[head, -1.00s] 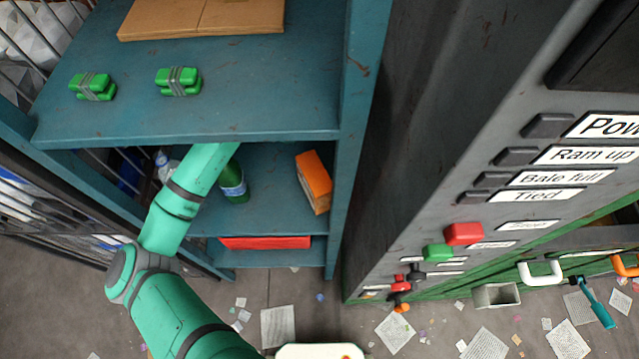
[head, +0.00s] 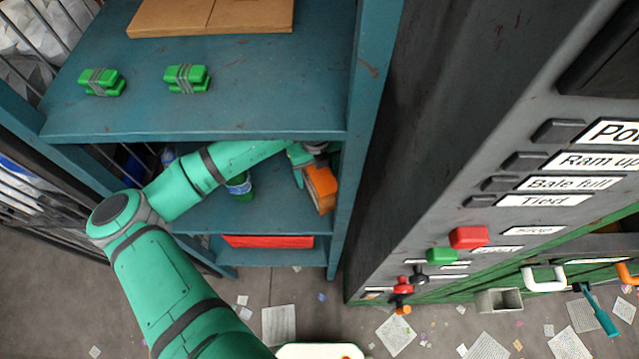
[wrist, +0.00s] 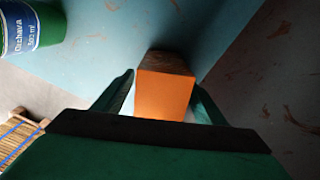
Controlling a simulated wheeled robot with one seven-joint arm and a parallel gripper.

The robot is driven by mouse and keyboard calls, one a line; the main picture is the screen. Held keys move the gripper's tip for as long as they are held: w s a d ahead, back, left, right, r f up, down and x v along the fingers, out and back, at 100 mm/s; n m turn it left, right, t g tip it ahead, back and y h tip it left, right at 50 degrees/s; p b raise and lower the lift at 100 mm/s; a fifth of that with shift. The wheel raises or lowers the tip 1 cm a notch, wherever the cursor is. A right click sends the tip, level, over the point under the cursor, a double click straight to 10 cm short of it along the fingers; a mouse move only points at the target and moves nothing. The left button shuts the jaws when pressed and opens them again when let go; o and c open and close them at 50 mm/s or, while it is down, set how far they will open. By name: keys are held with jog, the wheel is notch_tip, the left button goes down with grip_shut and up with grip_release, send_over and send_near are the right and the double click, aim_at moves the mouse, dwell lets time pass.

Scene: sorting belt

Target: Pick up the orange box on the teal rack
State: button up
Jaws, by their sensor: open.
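The orange box (head: 322,186) stands on the middle shelf of the teal rack (head: 250,213), near the right post. It has an orange face and brown sides. My gripper (head: 309,172) is inside the rack at the box, partly hidden under the upper shelf. In the wrist view the orange box (wrist: 164,92) sits between the two fingers of my gripper (wrist: 162,95). The fingers are open, one on each side of the box. A gap shows at the left finger; whether the right finger touches cannot be told.
A green bottle (head: 239,187) stands left of the box, partly behind my arm. Green bundles (head: 187,78) and cardboard (head: 210,17) lie on the upper shelf. A red flat item (head: 268,241) is below. The grey machine (head: 430,120) stands close on the right.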

aim_at(321, 184)
jog(key=shift+f, duration=1.25)
jog(key=c, duration=1.1)
jog(key=shift+r, duration=0.1)
